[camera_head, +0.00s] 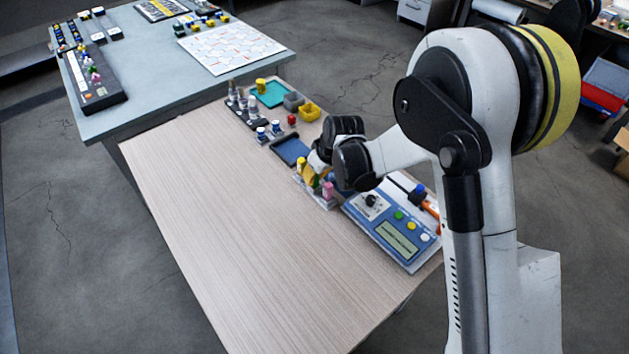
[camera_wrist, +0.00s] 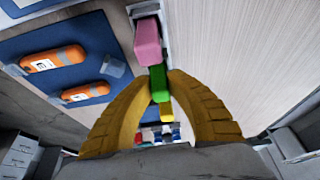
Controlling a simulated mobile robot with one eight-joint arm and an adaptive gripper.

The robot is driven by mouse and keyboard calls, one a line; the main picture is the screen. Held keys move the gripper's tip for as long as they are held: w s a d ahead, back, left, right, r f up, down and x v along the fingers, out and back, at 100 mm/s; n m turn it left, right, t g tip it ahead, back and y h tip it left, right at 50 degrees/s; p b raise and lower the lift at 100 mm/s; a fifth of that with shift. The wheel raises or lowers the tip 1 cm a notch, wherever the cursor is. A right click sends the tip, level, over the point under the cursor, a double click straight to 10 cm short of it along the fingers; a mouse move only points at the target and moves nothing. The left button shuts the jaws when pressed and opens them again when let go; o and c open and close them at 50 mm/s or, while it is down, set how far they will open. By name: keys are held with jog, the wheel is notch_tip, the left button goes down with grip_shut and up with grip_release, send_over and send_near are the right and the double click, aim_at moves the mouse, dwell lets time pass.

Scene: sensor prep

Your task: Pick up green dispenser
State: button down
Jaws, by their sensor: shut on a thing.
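The green dispenser (camera_wrist: 159,82) stands in a row between a pink dispenser (camera_wrist: 148,42) and a yellow one (camera_wrist: 166,112) in the wrist view. My gripper (camera_wrist: 160,86) has its two yellow fingers closed on the green dispenser from both sides. In the head view my gripper (camera_head: 311,176) is low over the small rack (camera_head: 322,203) at the table's right side. Only a small part of the green dispenser (camera_head: 316,183) shows there, beside the pink one (camera_head: 328,190). Whether it is clear of the rack cannot be told.
A blue and white device (camera_head: 397,238) with buttons stands right of the rack. A dark blue tray (camera_head: 290,150), a yellow bin (camera_head: 309,111) and small bottles stand beyond it. The wooden table's (camera_head: 220,210) left and near part is clear.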

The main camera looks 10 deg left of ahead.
jog(key=shift+r, duration=0.1)
jog(key=shift+r+p, duration=0.3)
jog(key=shift+r, duration=0.05)
jog(key=r, duration=0.1)
jog(key=r+p, duration=0.2)
jog(key=r, duration=0.1)
jog(key=shift+d, duration=0.35)
jog(key=d+r+p, duration=0.3)
jog(key=d+r, duration=0.3)
jog(key=d, duration=0.5)
jog(key=shift+w, duration=0.15)
